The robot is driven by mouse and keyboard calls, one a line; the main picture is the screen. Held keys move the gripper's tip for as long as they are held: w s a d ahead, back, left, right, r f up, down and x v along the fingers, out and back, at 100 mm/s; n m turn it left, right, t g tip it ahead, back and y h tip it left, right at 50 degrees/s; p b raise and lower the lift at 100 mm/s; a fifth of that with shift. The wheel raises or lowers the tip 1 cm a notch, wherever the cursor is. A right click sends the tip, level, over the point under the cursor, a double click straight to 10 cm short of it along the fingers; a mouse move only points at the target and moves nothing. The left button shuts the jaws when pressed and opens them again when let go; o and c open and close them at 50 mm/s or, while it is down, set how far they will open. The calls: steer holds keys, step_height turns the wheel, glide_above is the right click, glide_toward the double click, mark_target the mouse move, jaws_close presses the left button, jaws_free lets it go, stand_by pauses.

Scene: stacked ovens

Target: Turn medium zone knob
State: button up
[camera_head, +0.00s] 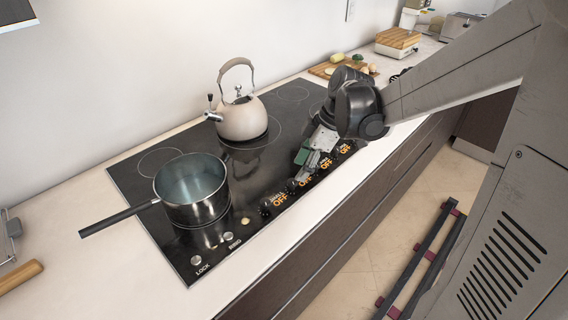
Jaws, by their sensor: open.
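A black cooktop (150,215) is set in the pale counter. A row of dark knobs, each with an orange OFF display, runs along its front right edge. The knob nearest the camera (266,207) is clear of my gripper. My gripper (301,176) is open and points down at the row, its fingertips close to the second knob (292,185). I cannot tell whether they touch it. The fingers partly cover the knobs farther back. Zone labels are too small to read, so I cannot tell which is the medium zone knob.
A steel pot (198,205) of liquid stands on the near part of the cooktop, its handle reaching left over the counter. A beige kettle (241,118) stands behind it. A cutting board with food (322,71) lies beyond my wrist. The front counter strip is clear.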

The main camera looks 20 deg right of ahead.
mark_target(293, 181)
steer(key=shift+x, duration=2.6)
steer(key=shift+c, duration=0.4)
jaws_close()
